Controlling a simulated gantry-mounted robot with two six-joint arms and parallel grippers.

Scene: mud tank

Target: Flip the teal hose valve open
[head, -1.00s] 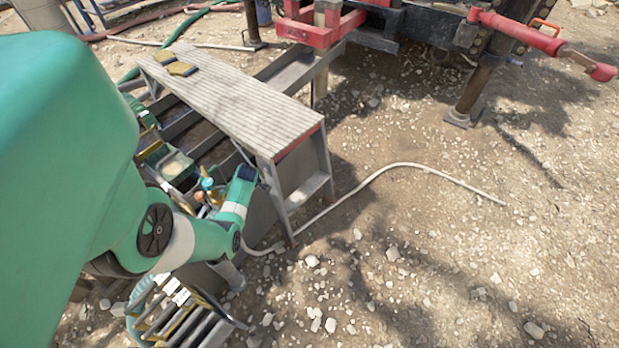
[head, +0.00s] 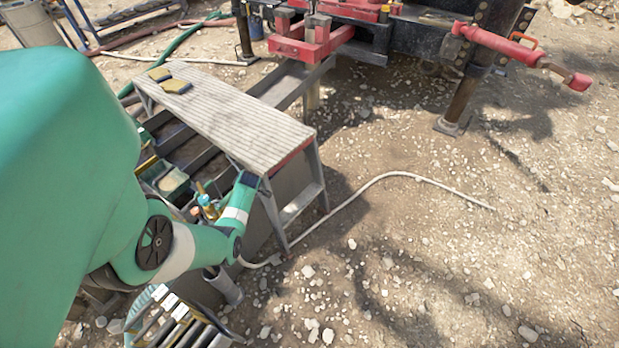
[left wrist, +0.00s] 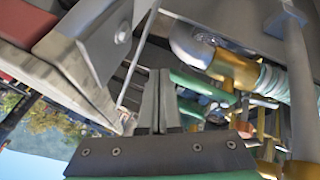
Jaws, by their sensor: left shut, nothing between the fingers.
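In the head view, a small teal piece (head: 201,187) with brass fittings (head: 207,203) around it sits at the tank's near end, beside my left wrist. It looks like the hose valve, but it is too small to tell how its lever stands. In the left wrist view, my left gripper (left wrist: 156,88) is shut and empty. A brass fitting (left wrist: 235,70) joined to a pale teal wrapped hose (left wrist: 274,82) lies to the right of the fingertips, apart from them. A green part (left wrist: 197,82) lies partly behind the fingers. The gripper's fingers are hidden in the head view.
A ribbed metal walkway (head: 222,112) with two yellow-topped pads (head: 170,82) runs beside the tank, close to my left arm. Its metal frame (left wrist: 90,45) is near the gripper at left. A white hose (head: 385,178) crosses open gravel at right.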

